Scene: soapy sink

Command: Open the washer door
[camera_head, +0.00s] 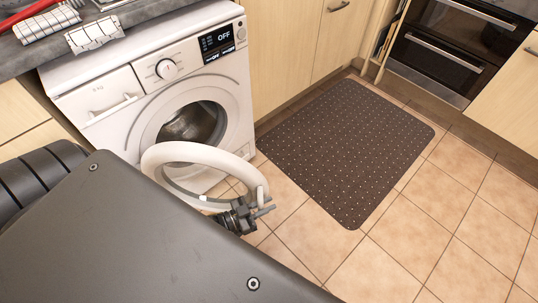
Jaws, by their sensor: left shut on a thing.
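The exact contact is small and partly hidden by the gripper. My right gripper is out of view.
A dark dotted mat (350,150) lies on the tiled floor right of the washer. Wooden cabinets (285,40) and an oven (445,50) line the back. A grey counter (30,55) with cloths is at the upper left. Tiles at the lower right are clear.

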